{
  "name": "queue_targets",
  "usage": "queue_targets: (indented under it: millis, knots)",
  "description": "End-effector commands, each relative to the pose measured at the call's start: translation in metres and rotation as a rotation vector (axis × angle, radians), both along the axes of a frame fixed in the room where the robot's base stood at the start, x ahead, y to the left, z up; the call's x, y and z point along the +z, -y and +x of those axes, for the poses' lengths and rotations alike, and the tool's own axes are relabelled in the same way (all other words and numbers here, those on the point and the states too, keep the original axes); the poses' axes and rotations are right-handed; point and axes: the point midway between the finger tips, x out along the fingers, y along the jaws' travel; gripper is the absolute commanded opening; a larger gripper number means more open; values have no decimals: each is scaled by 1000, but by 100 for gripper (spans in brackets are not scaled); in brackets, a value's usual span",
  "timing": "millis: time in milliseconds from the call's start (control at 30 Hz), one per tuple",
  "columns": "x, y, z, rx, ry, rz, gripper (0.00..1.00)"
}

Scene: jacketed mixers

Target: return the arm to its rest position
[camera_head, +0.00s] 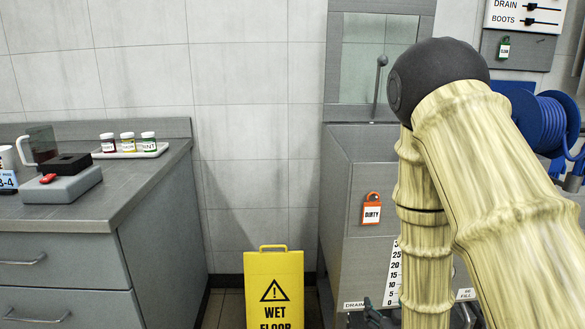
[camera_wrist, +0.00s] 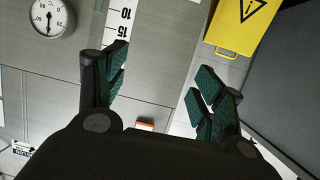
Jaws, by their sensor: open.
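My arm fills the right side of the head view, bent at a dark elbow joint, with its forearm hanging down. Beyond the fingers are a grey panel with a white number scale (camera_wrist: 120,20), a round dial gauge (camera_wrist: 50,18) and the yellow wet floor sign (camera_wrist: 236,25).
A grey jacketed mixer cabinet (camera_head: 345,165) with an orange DIRTY tag (camera_head: 371,208) stands behind my arm. The yellow sign (camera_head: 274,290) stands on the floor left of it. A counter (camera_head: 150,185) at left holds a tray of jars (camera_head: 130,150). A blue hose reel (camera_head: 545,122) is at right.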

Motion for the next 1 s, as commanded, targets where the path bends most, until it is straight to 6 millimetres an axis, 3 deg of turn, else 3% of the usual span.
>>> queue_targets:
  millis: [33,200,367,500,700,1000]
  knots:
    - [-28,1,-12,-5,-72,2,69]
    - [-112,2,-59,-17,-313,5,69]
    - [-182,1,-116,-22,-539,8,69]
    - [-234,-1,-174,-21,-737,14,69]
    - [-283,-5,-253,-17,-976,24,69]
    - [-318,-11,-338,-7,-1215,39,69]
